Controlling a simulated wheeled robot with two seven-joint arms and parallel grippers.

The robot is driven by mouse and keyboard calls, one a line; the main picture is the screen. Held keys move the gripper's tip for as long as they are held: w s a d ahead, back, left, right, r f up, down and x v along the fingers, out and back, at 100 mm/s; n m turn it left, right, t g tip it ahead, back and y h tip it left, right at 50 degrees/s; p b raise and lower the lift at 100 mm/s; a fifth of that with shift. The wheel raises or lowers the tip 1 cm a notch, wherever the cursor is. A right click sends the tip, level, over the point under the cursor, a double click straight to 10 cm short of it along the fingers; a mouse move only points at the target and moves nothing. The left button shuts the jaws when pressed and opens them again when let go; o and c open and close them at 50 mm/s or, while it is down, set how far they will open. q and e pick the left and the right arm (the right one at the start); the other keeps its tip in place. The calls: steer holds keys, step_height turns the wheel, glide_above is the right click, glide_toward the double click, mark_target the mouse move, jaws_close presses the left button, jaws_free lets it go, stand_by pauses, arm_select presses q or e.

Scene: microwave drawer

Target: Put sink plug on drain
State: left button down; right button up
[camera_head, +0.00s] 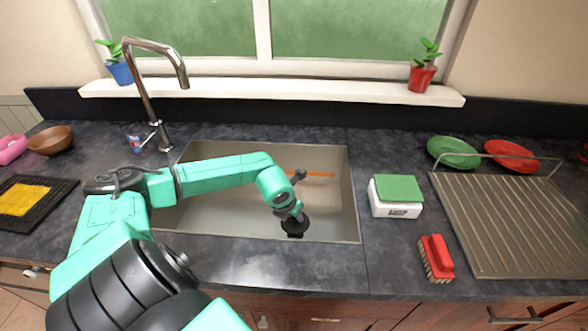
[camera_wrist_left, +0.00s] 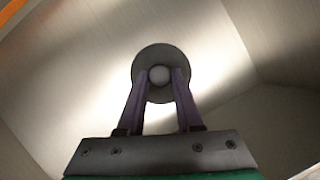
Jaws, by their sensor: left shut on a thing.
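The sink plug (camera_wrist_left: 159,75) is a dark grey disc with a pale round knob in the left wrist view. My left gripper (camera_wrist_left: 159,80) has its two purple-grey fingers shut on the knob from both sides. In the head view my left gripper (camera_head: 295,231) is inside the sink basin (camera_head: 335,215), near its front wall and right of centre. The plug cannot be told apart from the gripper there. How high the plug is above the basin floor is unclear. The drain cannot be made out in either view. My right gripper is not in view.
A steel faucet (camera_head: 140,85) stands behind the basin's left end. An orange strip (camera_head: 318,174) lies in the basin near the back. Right of the basin are a green-and-white sponge box (camera_head: 397,196), a red brush (camera_head: 436,258) and a ribbed drying rack (camera_head: 510,225).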

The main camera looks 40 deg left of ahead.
mark_target(293, 224)
arm_select(q)
step_height(293, 224, down, 6)
steer(key=shift+r, duration=0.15)
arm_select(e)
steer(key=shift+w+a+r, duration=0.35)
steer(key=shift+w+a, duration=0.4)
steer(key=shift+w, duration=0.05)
arm_select(q)
steer(key=c, duration=0.6)
jaws_free()
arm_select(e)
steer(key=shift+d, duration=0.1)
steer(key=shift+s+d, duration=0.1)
arm_select(q)
steer(key=shift+r, duration=0.2)
steer(key=v, duration=1.1)
steer(key=shift+s+r+b, duration=0.15)
steer(key=shift+r+b, duration=0.05)
steer(key=shift+b, duration=0.1)
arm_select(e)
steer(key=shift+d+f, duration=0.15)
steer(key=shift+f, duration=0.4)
